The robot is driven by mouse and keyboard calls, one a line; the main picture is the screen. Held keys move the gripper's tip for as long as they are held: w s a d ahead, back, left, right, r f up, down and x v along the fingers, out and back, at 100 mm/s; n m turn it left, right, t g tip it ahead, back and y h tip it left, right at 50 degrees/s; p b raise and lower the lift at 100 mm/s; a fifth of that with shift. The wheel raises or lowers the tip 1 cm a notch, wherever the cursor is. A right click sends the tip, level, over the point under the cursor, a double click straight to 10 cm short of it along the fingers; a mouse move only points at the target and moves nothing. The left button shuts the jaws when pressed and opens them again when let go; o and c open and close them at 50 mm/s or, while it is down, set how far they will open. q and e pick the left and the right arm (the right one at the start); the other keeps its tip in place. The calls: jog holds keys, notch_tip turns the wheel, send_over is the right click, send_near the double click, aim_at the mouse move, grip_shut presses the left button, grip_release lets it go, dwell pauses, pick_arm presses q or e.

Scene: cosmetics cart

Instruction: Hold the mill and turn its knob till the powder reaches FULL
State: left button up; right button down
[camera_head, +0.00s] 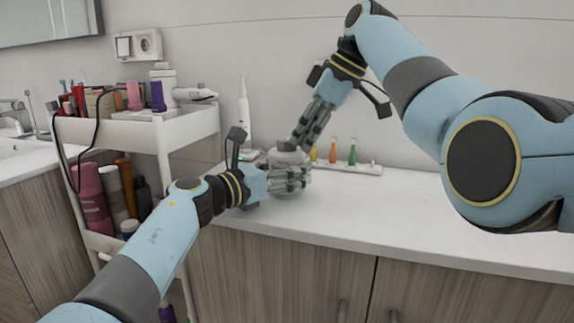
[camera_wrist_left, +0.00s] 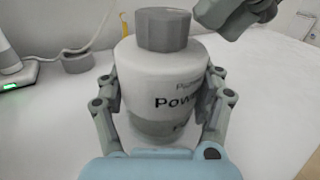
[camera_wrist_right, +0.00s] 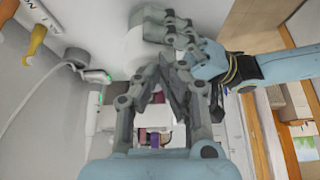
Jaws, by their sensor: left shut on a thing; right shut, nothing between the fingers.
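The mill (camera_wrist_left: 165,72) is a white jar with a grey knob (camera_wrist_left: 164,30) on top and dark lettering starting "Pow" on its side. A grey-green band circles its lower part, with partly readable letters; I cannot tell the powder level. The mill stands upright on the counter. My left gripper (camera_head: 298,178) is shut around its body, one finger on each side in the left wrist view (camera_wrist_left: 165,108). My right gripper (camera_head: 298,146) is shut and empty, tilted down from above close to the knob. In the right wrist view, its fingers (camera_wrist_right: 155,85) overlap the mill (camera_wrist_right: 134,52).
A white holder (camera_head: 350,169) with small coloured items stands behind the mill. An electric toothbrush (camera_head: 244,112) stands behind and left of it. A loaded white cart (camera_head: 190,128) is at the left. The counter (camera_head: 450,215) is clear to the right.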

jog(key=shift+w+a, duration=0.15)
jog(key=shift+a, duration=0.05)
dwell(0.5)
jog(key=shift+w+d, duration=0.2)
jog(key=shift+w, duration=0.05)
jog(key=shift+w+d, duration=0.2)
jog(key=shift+w, duration=0.15)
jog(key=shift+w+d, duration=0.1)
jog(key=shift+w, duration=0.5)
dwell(0.4)
notch_tip(320, 180, up, 6)
jog(key=shift+d, duration=0.3)
dwell(0.5)
